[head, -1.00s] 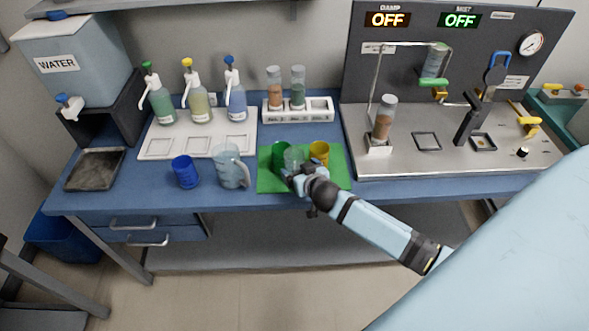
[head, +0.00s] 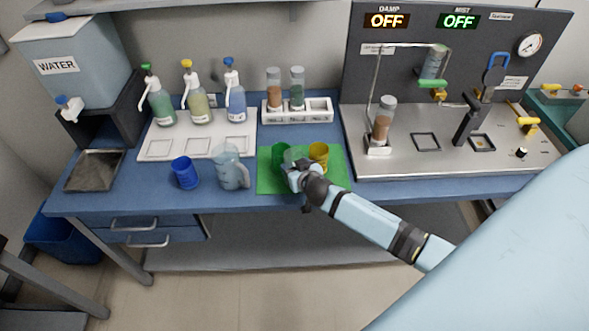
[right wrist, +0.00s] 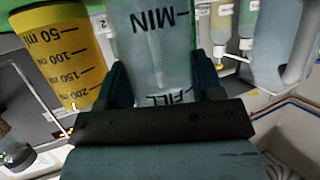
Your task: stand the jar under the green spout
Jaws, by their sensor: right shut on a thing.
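The clear jar (right wrist: 150,50) with black MIN and FILL marks sits between the fingers of my right gripper (right wrist: 165,90), which is shut on it. In the head view the jar (head: 292,155) is over the green mat (head: 268,184), mostly hidden by my right gripper (head: 293,166). I cannot tell whether it touches the mat. A pump bottle (head: 161,105) with a green cap and white spout (head: 143,84) stands at the back left, above a white tray (head: 150,133) with square outlined places. My left gripper is not in view.
A green cup (head: 280,152) and a yellow cup (head: 318,152) flank the jar. A clear pitcher (head: 229,168) and a blue cup (head: 184,172) stand between the mat and the table's left part. A vial rack (head: 318,112) is behind the mat. A metal rig plate (head: 400,163) lies right.

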